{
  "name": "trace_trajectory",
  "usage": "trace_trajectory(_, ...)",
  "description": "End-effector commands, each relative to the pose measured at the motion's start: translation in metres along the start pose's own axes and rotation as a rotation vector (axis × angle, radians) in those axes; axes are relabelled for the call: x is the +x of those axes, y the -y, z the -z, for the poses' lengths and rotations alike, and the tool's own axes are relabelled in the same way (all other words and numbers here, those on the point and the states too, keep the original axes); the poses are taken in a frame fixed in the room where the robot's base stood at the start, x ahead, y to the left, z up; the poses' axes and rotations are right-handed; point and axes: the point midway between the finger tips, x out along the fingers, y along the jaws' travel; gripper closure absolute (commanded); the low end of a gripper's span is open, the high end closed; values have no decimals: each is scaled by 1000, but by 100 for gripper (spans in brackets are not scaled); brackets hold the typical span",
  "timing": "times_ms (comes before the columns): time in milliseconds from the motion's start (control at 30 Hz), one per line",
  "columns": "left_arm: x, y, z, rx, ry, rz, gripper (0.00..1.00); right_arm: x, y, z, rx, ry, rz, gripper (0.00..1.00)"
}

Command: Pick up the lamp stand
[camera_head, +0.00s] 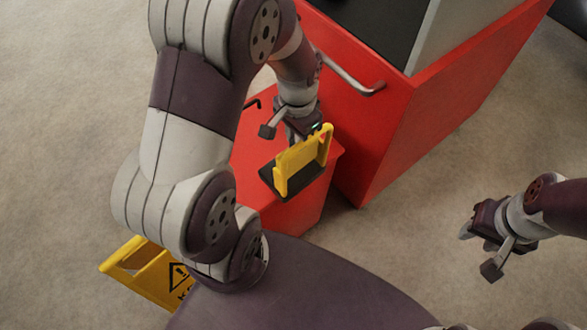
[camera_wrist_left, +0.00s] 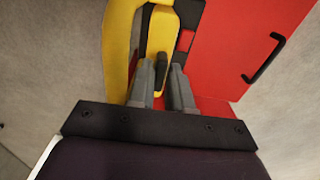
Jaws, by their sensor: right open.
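The lamp stand appears to be the yellow frame (camera_head: 304,160) on a dark flat base (camera_head: 268,178), upright on a low red box. In the left wrist view, a yellow frame (camera_wrist_left: 120,50) rises right in front of the fingers. My left gripper (camera_head: 294,131) is at the far side of the yellow frame, which partly hides it. In the left wrist view its two grey fingers (camera_wrist_left: 163,85) show a gap with a dark piece between them; whether they grip it I cannot tell. My right gripper (camera_head: 481,250) is open and empty, off to the right above the floor.
The red box (camera_head: 305,205) has a black handle, also seen in the left wrist view (camera_wrist_left: 263,58). A large red cabinet (camera_head: 375,130) with a metal rail (camera_head: 352,80) stands beside it. A yellow warning sign (camera_head: 150,272) is at lower left. Floor is clear at right.

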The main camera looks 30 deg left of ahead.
Motion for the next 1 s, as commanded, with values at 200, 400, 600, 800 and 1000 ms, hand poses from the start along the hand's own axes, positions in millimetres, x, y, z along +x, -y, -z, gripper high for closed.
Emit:
trace_trajectory(200, -1, 0, 0, 0, 0, 0, 100, 0, 0, 0, 0, 0, 0, 59)
trace_trajectory(400, -1, 0, 0, 0, -1, 0, 100, 0, 0, 0, 0, 0, 0, 59)
trace_trajectory(600, -1, 0, 0, 0, -1, 1, 100, 0, 0, 0, 0, 0, 0, 59)
trace_trajectory(800, -1, 0, 0, 0, -2, 1, 100, 0, 0, 0, 0, 0, 0, 59)
trace_trajectory(1000, -1, 0, 1, 0, -2, 1, 100, 0, 0, 0, 0, 0, 0, 59)
